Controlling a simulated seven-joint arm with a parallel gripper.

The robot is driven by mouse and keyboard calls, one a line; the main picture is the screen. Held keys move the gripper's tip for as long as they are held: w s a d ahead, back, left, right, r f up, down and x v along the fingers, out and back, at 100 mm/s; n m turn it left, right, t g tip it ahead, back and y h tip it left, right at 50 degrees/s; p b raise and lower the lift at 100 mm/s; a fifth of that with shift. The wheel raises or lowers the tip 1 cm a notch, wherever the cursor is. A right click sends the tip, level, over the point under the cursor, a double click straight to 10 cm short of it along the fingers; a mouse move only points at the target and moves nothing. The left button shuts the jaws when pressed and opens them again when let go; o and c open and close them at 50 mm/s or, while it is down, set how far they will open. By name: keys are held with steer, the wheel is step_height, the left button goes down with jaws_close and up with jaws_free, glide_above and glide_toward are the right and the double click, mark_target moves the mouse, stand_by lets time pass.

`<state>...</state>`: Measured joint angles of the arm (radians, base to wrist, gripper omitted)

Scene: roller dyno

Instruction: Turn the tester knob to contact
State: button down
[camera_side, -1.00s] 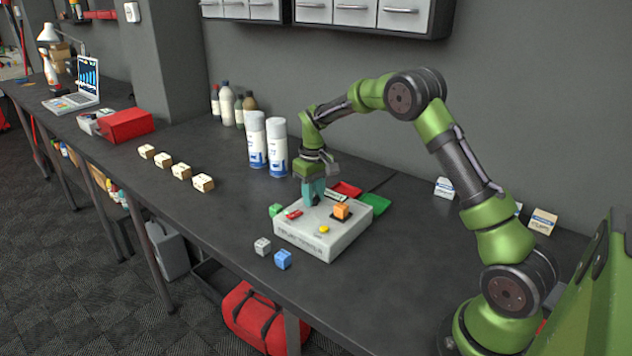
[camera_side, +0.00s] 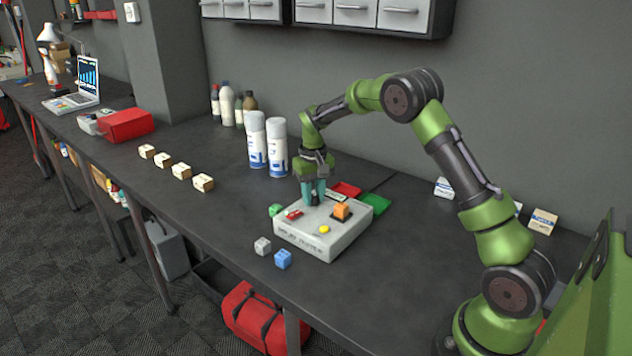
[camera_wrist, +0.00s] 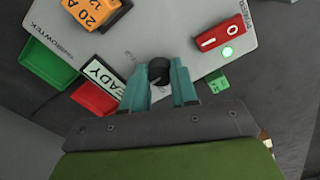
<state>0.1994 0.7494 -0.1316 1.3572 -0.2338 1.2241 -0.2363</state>
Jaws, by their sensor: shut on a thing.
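The relay tester (camera_side: 338,239) is a light grey box on the dark bench in the side view; its top also fills the upper part of the wrist view (camera_wrist: 195,15). Its black round knob (camera_wrist: 158,70) sits between the teal fingertips of my gripper (camera_wrist: 160,78), which is shut on it. In the side view my gripper (camera_side: 313,196) points down onto the back of the tester top, and its fingers hide the knob. An orange relay block (camera_side: 341,211) marked 20 A sits in the tester. A "READY" display (camera_wrist: 104,77) and a red power switch (camera_wrist: 220,36) with a lit green light flank the knob.
A red tray (camera_side: 347,189) and a green tray (camera_side: 375,204) lie behind the tester. Green, grey (camera_side: 262,246) and blue (camera_side: 283,259) blocks lie near its front left. Two spray cans (camera_side: 277,148) stand behind left. Several tan blocks (camera_side: 181,171) line the bench to the left.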

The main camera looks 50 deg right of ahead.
mark_target(314, 196)
steer(key=c, duration=0.9)
jaws_free()
steer(key=shift+o, duration=0.2)
step_height(314, 196, up, 17)
steer(key=shift+f, duration=0.1)
